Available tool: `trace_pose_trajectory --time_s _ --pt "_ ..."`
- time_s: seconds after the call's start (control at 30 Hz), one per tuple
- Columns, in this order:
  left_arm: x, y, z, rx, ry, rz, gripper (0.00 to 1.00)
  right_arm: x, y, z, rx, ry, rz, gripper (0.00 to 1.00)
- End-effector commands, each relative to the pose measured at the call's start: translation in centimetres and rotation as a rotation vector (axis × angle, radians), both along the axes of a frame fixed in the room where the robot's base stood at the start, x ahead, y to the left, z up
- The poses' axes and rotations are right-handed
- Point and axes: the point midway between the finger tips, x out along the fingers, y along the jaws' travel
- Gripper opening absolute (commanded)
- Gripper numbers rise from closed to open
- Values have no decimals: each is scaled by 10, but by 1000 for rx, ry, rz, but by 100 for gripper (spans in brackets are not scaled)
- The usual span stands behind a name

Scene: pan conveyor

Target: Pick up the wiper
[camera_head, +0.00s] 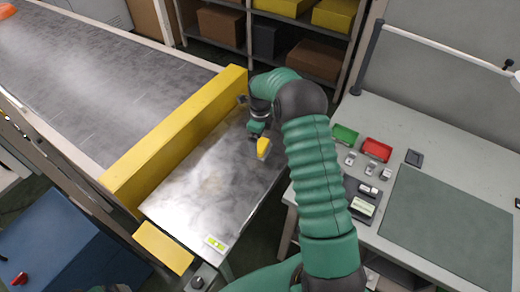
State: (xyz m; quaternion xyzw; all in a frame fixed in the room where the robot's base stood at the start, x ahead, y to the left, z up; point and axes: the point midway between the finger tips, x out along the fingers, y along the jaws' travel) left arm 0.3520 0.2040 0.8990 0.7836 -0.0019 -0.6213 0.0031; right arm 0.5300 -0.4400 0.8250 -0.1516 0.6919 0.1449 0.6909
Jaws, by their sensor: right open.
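My right arm comes in from the bottom and bends over the grey metal surface (195,190). My right gripper (257,129) is open, pointing down near the surface's far right part. A small yellow piece (263,148) shows right by the gripper; it may be the wiper, but it is too small to tell for sure. I cannot tell whether the gripper touches it. The gripper's fingers are small and partly hidden by the wrist. My left gripper is not in view.
A yellow barrier (175,140) runs along the left of the metal surface, with the wide conveyor (90,80) beyond. On the right a workbench (420,120) holds a green tray (345,134), a red tray (377,150) and a mat (450,232). Shelves with boxes stand behind.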

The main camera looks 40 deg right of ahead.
Motion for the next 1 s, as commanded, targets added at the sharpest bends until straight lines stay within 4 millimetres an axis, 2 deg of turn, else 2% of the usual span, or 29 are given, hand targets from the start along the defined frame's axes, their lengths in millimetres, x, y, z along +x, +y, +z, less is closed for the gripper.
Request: trace_pose_trajectory --time_s 0.1,0.2,0.47,0.9,1.0 --pt "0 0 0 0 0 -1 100 5 -6 -25 6 3 -4 98" --pt "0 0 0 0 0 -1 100 5 -6 -41 6 4 -3 98" --pt "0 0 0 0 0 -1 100 5 -4 -44 0 0 -2 98" --pt "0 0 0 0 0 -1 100 5 -5 -44 3 1 -1 42" --pt "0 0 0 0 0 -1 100 5 -6 -44 3 1 -1 39"
